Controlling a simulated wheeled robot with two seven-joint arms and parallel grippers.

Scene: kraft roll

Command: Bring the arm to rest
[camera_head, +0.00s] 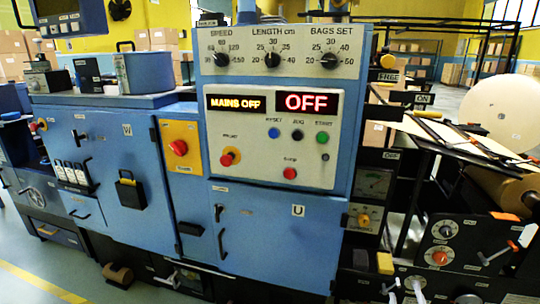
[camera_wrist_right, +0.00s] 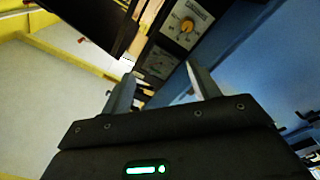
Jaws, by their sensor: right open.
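My right gripper (camera_wrist_right: 163,90) shows large in the right wrist view. Its two grey fingers are spread apart with nothing between them. Beyond the fingers are a black panel with an orange-knobbed dial (camera_wrist_right: 187,25) and a gauge (camera_wrist_right: 160,62), with a blue cabinet side to the right. In the head view I cannot clearly make out the right gripper among the dark parts at lower right. My left gripper is in neither view.
The blue machine (camera_head: 265,240) fills the head view's middle. Its display (camera_head: 307,102) reads OFF, beside a MAINS OFF sign (camera_head: 235,103). A large paper roll (camera_head: 497,112) and a dark control box (camera_head: 450,245) with levers stand at right. Floor shows at lower left.

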